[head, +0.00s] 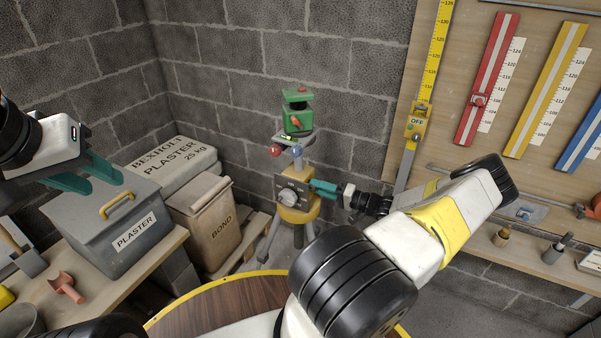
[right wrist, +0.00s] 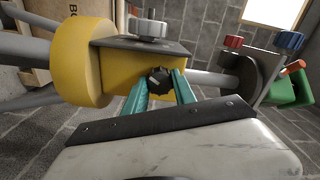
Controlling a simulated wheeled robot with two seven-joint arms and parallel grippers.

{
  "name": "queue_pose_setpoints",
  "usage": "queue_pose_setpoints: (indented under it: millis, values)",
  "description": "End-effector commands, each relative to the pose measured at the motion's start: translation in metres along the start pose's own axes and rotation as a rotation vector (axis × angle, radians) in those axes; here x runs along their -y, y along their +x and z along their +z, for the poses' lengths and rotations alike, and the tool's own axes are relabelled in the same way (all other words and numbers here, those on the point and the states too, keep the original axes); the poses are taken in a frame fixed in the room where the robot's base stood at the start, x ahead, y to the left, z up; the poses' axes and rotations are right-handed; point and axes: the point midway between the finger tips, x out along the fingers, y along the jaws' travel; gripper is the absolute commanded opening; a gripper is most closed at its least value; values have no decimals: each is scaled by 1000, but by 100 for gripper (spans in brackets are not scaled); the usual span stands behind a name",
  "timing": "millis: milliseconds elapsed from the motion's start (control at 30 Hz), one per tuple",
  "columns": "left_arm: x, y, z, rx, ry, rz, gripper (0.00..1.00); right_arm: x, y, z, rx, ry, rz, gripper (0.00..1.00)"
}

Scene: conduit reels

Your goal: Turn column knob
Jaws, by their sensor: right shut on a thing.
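The column is a tripod stand with a yellow body (head: 298,214) and a dark front plate, and it stands by the block wall. A small black knob (right wrist: 159,79) with a pale mark sits on its side; in the head view my right gripper hides it. My right gripper (right wrist: 160,84) is shut on this black knob, one teal finger on each side. In the head view the right gripper (head: 318,187) reaches the column from the right. A larger grey knob (head: 289,196) is on the front plate, apart from the fingers. My left gripper (head: 84,178) is open and empty at the left.
A green instrument (head: 298,118) tops the column, with red and blue small knobs below it. A grey plaster box (head: 130,235) stands on the left bench under my left gripper. A round wooden top (head: 200,308) is in front. Scale boards hang at right.

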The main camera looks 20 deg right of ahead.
Motion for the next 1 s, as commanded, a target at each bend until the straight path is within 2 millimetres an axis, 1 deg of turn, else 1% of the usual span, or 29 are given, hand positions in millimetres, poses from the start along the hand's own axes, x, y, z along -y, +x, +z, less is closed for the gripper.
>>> queue_pose_setpoints:
  millis: [200,567,600,633,900,1000]
  values:
    - [0,0,0,0,0,0,36,-2,-2,1,1,-31,4,0]
    - [0,0,0,0,0,0,36,-2,-2,1,2,-33,5,0]
    - [0,0,0,0,0,0,36,-2,-2,1,2,-33,5,36]
    - [0,0,0,0,0,0,36,-2,-2,1,1,-33,5,41]
    - [0,0,0,0,0,0,36,-1,-1,1,1,-33,2,41]
    - [0,0,0,0,0,0,36,-1,-5,0,0,-33,3,41]
